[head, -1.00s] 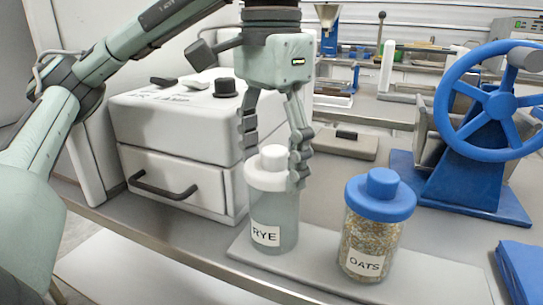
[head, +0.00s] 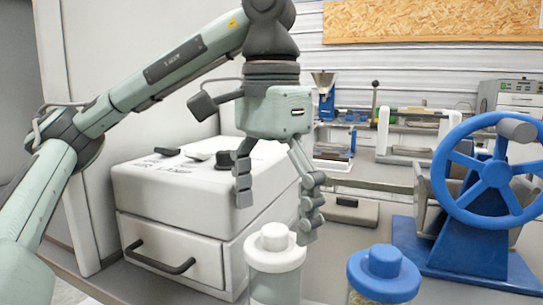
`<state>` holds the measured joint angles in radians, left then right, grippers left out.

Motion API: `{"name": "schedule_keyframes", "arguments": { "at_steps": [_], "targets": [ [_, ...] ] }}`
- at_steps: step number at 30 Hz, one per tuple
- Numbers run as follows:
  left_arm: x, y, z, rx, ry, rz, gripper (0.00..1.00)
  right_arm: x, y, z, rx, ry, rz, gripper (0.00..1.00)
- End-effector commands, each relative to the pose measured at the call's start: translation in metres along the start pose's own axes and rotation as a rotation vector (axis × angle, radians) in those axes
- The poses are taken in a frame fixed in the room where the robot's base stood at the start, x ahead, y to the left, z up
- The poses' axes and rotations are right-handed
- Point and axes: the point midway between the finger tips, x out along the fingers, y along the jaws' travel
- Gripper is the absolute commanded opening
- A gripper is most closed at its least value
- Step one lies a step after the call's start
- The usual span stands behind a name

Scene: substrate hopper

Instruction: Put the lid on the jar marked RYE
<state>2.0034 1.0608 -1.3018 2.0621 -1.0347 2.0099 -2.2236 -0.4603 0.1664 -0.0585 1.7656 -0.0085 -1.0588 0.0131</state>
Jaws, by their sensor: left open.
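The white lid (head: 274,252) with its round knob sits on the pale, clear jar (head: 274,289) at the bottom centre of the head view. It looks level. The jar's lower part and its label are cut off by the frame's bottom edge. My left gripper (head: 276,214) is open and empty, pointing down just above the lid. Its right fingertip appears close to the lid's right edge; I cannot tell whether they touch. My right gripper is not in view.
A second jar with a blue lid (head: 384,275) stands close to the right. A white lamp box (head: 170,238) with a dark handle is behind left. A blue handwheel machine (head: 478,235) stands at the right. A small flat grey box (head: 352,212) lies behind.

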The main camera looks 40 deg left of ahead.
Motion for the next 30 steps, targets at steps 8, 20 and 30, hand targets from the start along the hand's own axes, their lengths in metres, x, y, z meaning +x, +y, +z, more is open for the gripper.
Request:
{"name": "schedule_keyframes", "arguments": {
  "at_steps": [8,20,30],
  "targets": [
    [-0.046,0.000,-0.001,0.001,0.004,-0.002,0.93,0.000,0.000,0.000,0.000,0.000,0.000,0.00],
    [-0.086,0.000,0.000,0.001,0.001,-0.001,0.93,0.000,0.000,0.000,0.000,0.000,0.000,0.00],
    [-0.088,0.000,0.000,0.001,-0.001,0.000,0.93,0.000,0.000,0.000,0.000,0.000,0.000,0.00]
  ]
}}
